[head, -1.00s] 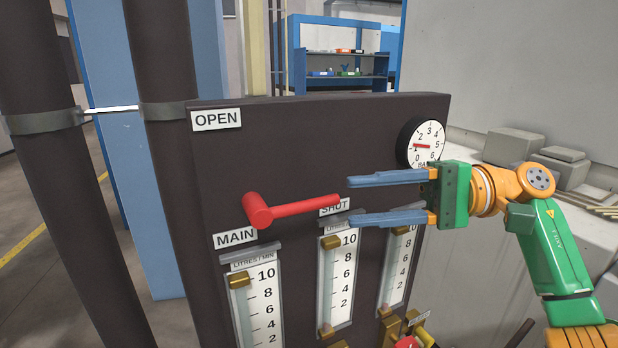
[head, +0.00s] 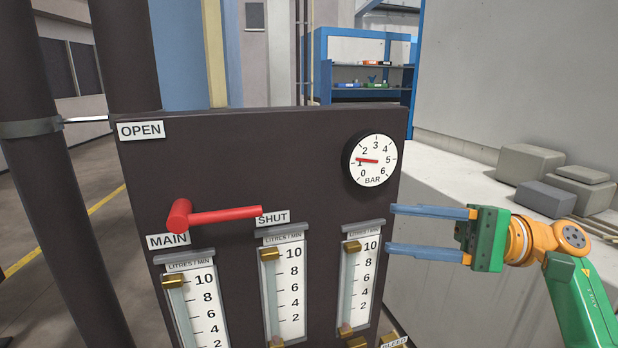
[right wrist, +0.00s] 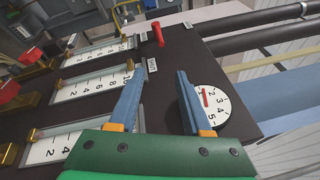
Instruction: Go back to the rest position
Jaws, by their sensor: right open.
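My right gripper (head: 430,230) is in the right half of the head view, at the right edge of the dark panel (head: 265,175). Its two blue fingers point left, are apart and hold nothing. The red lever (head: 225,216) on the panel points right, its tip by the SHUT label (head: 272,218). A clear gap separates lever and fingers. The right wrist view shows the open fingers (right wrist: 158,100) over the panel, with the red lever (right wrist: 158,34) beyond them. My left gripper is in neither view.
A pressure gauge (head: 370,160) reads about 1 bar. Several flow meters (head: 285,285) with brass fittings line the panel's lower part. Dark pipes (head: 50,170) stand at the left. Grey blocks (head: 575,185) lie on a pale ledge at the right. A blue shelf (head: 365,75) stands behind.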

